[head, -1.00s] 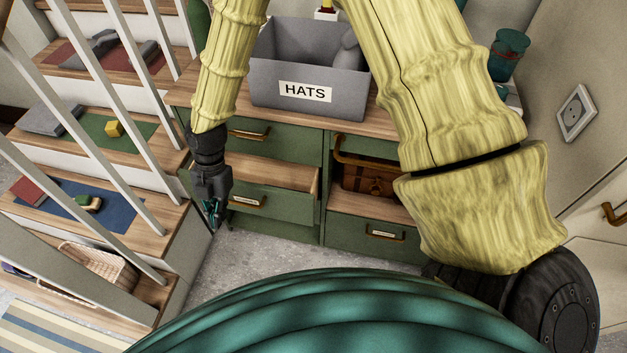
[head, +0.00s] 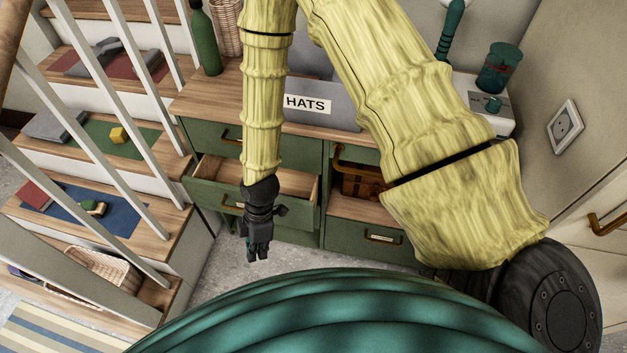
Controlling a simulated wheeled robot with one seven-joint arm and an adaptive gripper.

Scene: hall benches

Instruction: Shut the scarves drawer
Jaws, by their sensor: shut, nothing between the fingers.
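The green drawer unit (head: 310,219) stands against the wall. A drawer (head: 290,209) on its left side is pulled out, with its wooden inside showing. A small label shows by its brass handle, but I cannot read it, so I cannot confirm it is the scarves drawer. The part of its front behind my arm is hidden. My gripper (head: 258,254) is shut and empty. It points down in front of the open drawer; I cannot tell whether it touches it. The drawer above (head: 206,135) is shut.
A grey HATS box (head: 325,120) stands on the unit's wooden top. To the right are a niche with a brown case (head: 362,184) and a labelled lower drawer (head: 352,238). Stairs with white balusters (head: 108,125) stand close at left. Bare floor (head: 222,256) lies in front.

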